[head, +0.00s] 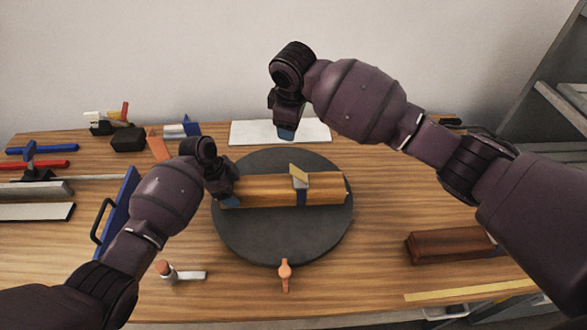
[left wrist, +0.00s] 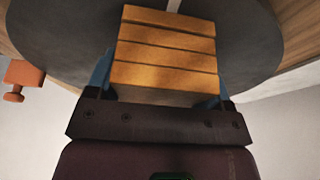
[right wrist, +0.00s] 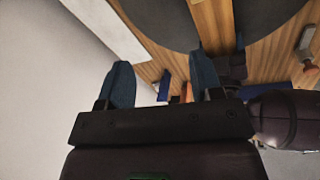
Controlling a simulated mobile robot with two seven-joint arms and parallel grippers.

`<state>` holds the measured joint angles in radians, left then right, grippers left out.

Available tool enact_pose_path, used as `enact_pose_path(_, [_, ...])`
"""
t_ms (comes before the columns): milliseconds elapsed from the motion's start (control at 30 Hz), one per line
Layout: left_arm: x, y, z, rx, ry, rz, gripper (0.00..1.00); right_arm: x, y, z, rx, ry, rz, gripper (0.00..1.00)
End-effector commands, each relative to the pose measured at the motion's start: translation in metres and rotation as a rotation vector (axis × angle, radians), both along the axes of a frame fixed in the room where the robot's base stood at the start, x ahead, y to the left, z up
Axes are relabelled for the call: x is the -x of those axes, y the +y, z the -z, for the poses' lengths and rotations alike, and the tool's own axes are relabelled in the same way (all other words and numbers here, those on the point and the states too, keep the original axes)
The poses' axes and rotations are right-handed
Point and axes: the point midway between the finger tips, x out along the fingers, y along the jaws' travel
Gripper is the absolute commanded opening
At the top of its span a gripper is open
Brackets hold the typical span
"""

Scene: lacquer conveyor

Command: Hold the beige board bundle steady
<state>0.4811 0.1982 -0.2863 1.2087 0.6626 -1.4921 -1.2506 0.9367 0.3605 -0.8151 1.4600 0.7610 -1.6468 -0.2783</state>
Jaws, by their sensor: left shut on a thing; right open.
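The beige board bundle (head: 265,190) lies across the dark round turntable (head: 285,240). My left gripper (head: 230,199) is at the bundle's left end. In the left wrist view, the bundle's stacked boards (left wrist: 165,50) sit between the blue fingers (left wrist: 163,85), which are shut on them. My right gripper (head: 286,134) hangs above and behind the bundle, near a white sheet. In the right wrist view its fingers (right wrist: 163,82) are apart with nothing held between them.
A blue board with a black handle (head: 118,205) stands left of my left arm. An orange tool (head: 285,272) is at the turntable's front edge. A brown block (head: 448,245) lies right. The white sheet (head: 250,131) lies behind. Several tools and bars crowd the far left.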

Motion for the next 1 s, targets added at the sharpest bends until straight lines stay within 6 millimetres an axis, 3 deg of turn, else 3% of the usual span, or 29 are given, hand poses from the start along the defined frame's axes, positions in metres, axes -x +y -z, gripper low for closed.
enact_pose_path(200, [0.000,0.000,0.000,0.001,-0.001,0.000,0.56,0.034,-0.002,0.006,0.036,0.213,-0.225,0.60])
enact_pose_path(533, [0.000,0.000,0.000,0.001,-0.001,0.000,0.56,0.037,-0.005,0.016,0.066,0.229,-0.321,0.60])
enact_pose_path(1000, [0.000,0.000,0.000,0.001,-0.001,0.000,0.56,0.037,-0.005,0.092,0.065,0.229,-0.318,0.60])
